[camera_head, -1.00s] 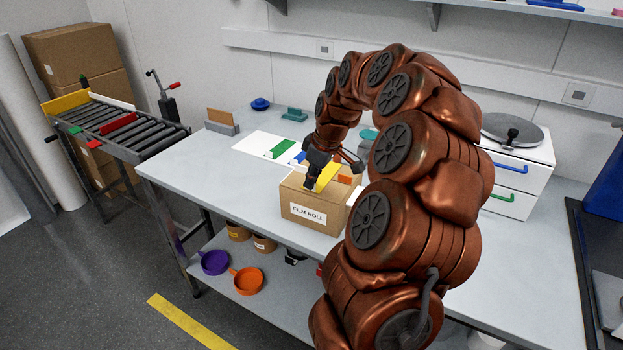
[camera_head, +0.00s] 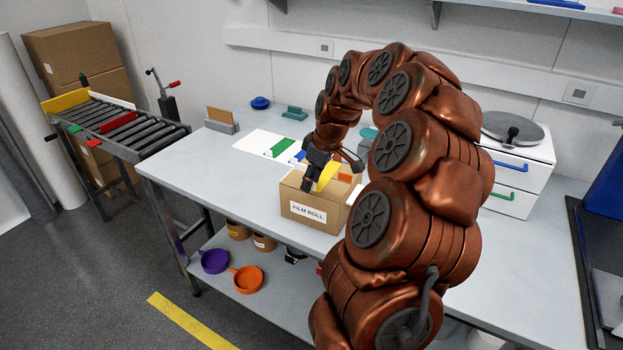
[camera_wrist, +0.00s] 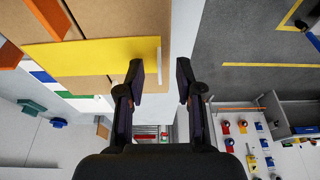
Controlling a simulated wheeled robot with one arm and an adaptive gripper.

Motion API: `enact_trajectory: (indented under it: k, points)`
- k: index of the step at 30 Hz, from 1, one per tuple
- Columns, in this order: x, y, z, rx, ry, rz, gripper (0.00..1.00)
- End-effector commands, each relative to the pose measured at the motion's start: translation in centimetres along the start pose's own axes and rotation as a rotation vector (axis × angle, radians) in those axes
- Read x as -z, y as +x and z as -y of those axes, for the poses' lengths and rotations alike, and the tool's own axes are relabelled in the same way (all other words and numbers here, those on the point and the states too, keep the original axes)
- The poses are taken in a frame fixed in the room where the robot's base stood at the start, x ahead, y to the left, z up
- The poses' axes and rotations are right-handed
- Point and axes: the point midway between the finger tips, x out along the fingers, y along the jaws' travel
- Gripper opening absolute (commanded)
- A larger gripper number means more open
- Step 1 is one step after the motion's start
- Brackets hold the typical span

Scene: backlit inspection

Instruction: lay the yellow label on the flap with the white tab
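The yellow label (camera_wrist: 95,57) lies across the top of the brown FILM ROLL box (camera_head: 312,217). It also shows in the head view (camera_head: 326,176), partly behind my gripper. A narrow pale strip (camera_wrist: 159,60) runs along the label's right end in the wrist view; I cannot tell whether it is the flap's white tab. A white piece (camera_head: 354,194) shows at the box's right side. My gripper (camera_wrist: 160,80) is open, with an empty gap between its fingers. The left finger overlaps the label's edge in view; contact cannot be told.
An orange tab (camera_head: 345,178) stands at the box's far side. A white sheet (camera_head: 255,142) with a green label (camera_head: 282,147) and a blue label (camera_head: 299,157) lies behind the box. The bench is clear left of the box. A roller conveyor (camera_head: 125,125) stands further left.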

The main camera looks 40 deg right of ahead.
Motion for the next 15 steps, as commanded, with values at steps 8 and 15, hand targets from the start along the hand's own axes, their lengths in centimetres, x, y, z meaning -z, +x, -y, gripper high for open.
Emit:
enact_trajectory:
  k: [8,15]
  points:
    - [0.0,-1.0,0.0,0.0,0.0,0.0,0.35]
    - [0.1,-5.3,-0.2,-0.007,0.0,-0.006,0.35]
